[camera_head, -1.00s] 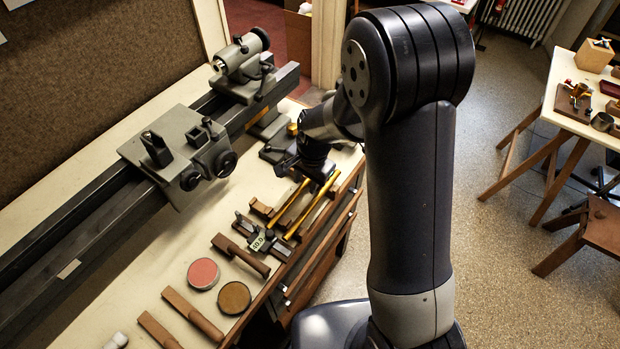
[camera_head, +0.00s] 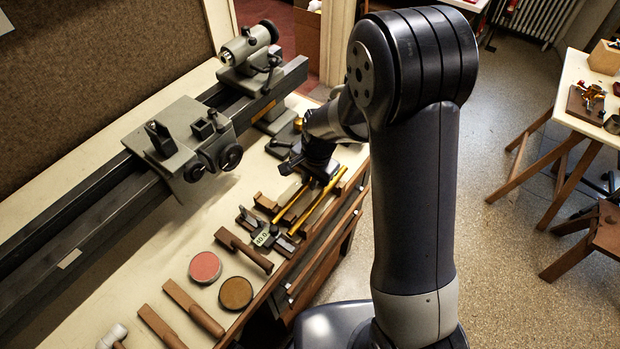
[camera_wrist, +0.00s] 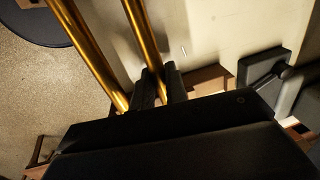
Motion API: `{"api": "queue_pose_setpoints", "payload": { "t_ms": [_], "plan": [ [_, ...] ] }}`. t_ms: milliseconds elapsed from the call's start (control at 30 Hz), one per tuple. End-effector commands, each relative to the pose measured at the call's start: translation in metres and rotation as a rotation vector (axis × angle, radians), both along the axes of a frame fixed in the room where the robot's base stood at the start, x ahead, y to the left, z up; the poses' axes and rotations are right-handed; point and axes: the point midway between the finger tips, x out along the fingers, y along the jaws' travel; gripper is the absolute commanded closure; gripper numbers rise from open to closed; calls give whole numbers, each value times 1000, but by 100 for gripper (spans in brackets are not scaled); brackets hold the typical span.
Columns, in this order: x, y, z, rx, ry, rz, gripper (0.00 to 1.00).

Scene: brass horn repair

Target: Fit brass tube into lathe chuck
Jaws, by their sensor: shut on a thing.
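Two slim brass tubes lie side by side near the bench's front edge. My gripper (camera_wrist: 160,85) is shut on the inner brass tube (camera_wrist: 142,35), which passes between its dark fingers in the wrist view. This tube also shows in the head view (camera_head: 291,204). The other brass tube (camera_wrist: 88,45) runs beside it on the floor side and also shows in the head view (camera_head: 324,207). In the head view my gripper (camera_head: 318,176) is at the tubes' far end, its fingertips hidden. The grey lathe (camera_head: 185,145) runs along the bench; I cannot make out its chuck.
The tailstock (camera_head: 247,48) stands at the lathe's far end. Nearer on the bench are a caliper-like tool with a display (camera_head: 265,236), a pink disc (camera_head: 205,267), a brown disc (camera_head: 236,292) and several wooden-handled tools. A table (camera_head: 575,105) stands across open floor.

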Motion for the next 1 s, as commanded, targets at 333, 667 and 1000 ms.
{"api": "queue_pose_setpoints", "payload": {
  "t_ms": [333, 667, 1000],
  "plan": [
    [0, 0, 0, 1, 1, 0, 100],
    [0, 0, 11, 1, -1, 0, 100],
    [0, 0, 31, 1, 0, -1, 100]
  ]
}}
